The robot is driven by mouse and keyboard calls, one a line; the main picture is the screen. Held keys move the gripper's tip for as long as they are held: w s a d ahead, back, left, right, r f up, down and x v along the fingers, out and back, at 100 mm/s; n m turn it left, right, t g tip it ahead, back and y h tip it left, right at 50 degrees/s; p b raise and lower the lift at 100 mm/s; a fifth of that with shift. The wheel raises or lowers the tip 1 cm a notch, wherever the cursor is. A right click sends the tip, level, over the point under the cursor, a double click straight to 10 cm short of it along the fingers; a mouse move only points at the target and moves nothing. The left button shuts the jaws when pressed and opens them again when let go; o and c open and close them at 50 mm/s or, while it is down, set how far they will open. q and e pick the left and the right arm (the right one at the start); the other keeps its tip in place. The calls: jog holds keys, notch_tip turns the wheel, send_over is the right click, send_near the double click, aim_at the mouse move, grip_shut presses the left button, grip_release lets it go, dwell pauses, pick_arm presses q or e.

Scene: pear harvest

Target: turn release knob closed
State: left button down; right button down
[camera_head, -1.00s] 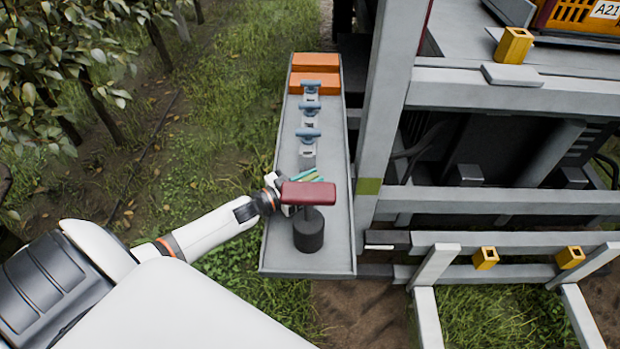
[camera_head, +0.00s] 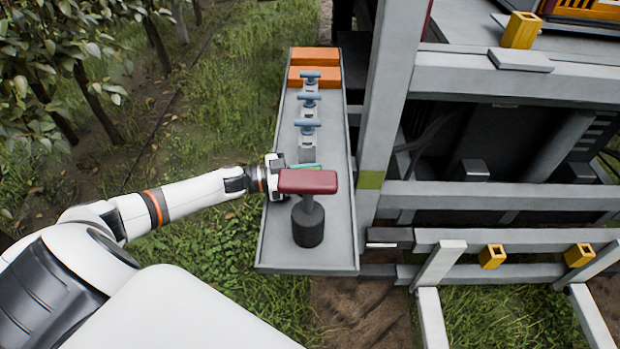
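A dark red T-shaped knob handle (camera_head: 308,182) stands on a black cylindrical base (camera_head: 308,226) near the front end of a long grey tray. It is most likely the release knob; no label shows on it. Its bar lies crosswise in the picture. My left gripper (camera_head: 300,172) reaches in from the left at the far side of the red bar, level with its left half. The bar partly hides the fingers, and a teal strip shows just behind it. I cannot tell whether the fingers touch the bar or how far apart they are. My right gripper is not in view.
Several blue-topped fittings (camera_head: 308,126) stand in a row along the grey tray (camera_head: 342,248), with orange blocks (camera_head: 315,76) at its far end. A grey frame post (camera_head: 385,95) rises close on the right. Grass and trees lie to the left.

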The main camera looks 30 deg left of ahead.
pick_arm(q)
jog(key=shift+f+m+g+h+b, duration=0.2)
jog(key=shift+m+g+h+b, duration=0.65)
jog(key=shift+b, duration=0.2)
jog(key=shift+s+r+m+g+h+b, duration=0.15)
jog(key=shift+m+g+h+b, duration=0.2)
jog(key=shift+g, duration=0.3)
jog(key=c, duration=1.3)
grip_release()
